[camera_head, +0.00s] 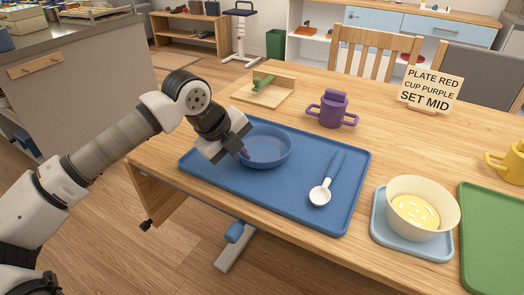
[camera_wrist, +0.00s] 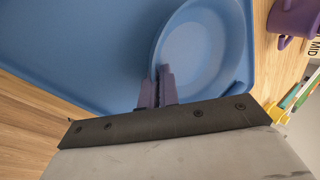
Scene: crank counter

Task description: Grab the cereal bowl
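A round blue bowl (camera_head: 265,148) sits on the left half of a blue tray (camera_head: 222,170). It also shows in the wrist view (camera_wrist: 200,50), right of and beyond the fingers. My gripper (camera_head: 242,154) is at the bowl's near-left rim. In the wrist view its two purple fingers (camera_wrist: 159,82) are close together with the rim running in between them, so it looks shut on the rim. The bowl rests level on the tray. A cream bowl (camera_head: 403,222) with yellow contents stands on a small light-blue tray at the right. The task's name does not settle which bowl is meant.
A white spoon with a blue handle (camera_head: 326,180) lies right of the blue bowl. A purple two-handled cup (camera_head: 333,110), a sign (camera_head: 430,90) and a wooden piece with a green part (camera_head: 263,88) stand behind. A green tray (camera_head: 492,235) and yellow cup (camera_head: 509,164) are at right.

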